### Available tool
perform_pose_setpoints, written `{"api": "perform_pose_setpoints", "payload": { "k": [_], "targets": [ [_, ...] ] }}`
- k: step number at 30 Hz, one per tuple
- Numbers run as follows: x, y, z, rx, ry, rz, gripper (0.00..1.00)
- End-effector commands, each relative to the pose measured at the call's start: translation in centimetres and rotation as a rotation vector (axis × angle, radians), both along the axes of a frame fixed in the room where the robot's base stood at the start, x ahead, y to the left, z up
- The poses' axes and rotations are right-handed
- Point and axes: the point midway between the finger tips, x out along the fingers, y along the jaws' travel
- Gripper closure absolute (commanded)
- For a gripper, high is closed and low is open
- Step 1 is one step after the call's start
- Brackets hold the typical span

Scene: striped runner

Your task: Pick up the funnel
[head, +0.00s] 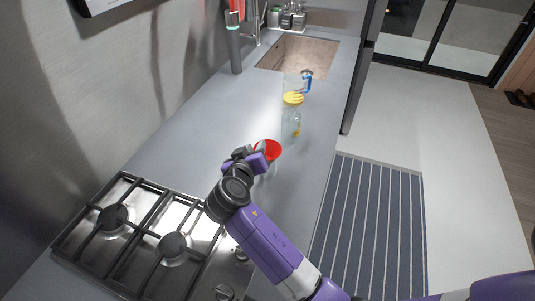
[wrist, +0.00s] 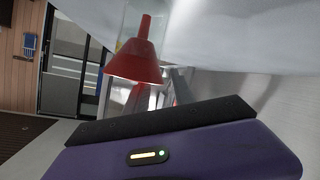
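The red funnel (head: 267,149) is on the counter side of my gripper in the head view, at the far side of the hand. Its lower part is partly hidden there. In the wrist view the funnel (wrist: 136,60) shows its cone and narrow spout, with the spout pointing up in the picture. My gripper (head: 258,158) is close beside the funnel. In the wrist view my gripper (wrist: 157,96) has its two grey fingers apart, just below the funnel's wide rim. I see no clear grip on the funnel; whether a finger touches it I cannot tell.
A clear jar with a yellow lid (head: 291,120) stands just beyond the funnel, with a blue-handled clear jug (head: 298,84) behind it. The stove (head: 150,235) lies at the near left, the sink (head: 298,55) at the far end. The counter (head: 215,120) left of the jar is clear.

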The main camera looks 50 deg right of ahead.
Motion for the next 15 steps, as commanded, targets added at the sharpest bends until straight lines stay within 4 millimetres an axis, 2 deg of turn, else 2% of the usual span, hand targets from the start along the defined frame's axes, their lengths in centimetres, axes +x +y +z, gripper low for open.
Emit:
{"api": "perform_pose_setpoints", "payload": {
  "k": [3,8,15],
  "targets": [
    [0.0,0.02,-0.02,0.0,0.0,0.0,0.7],
    [-0.01,0.04,-0.01,0.0,0.0,0.0,1.0],
    [-0.02,0.04,-0.01,0.0,0.0,0.0,1.0]
  ]
}}
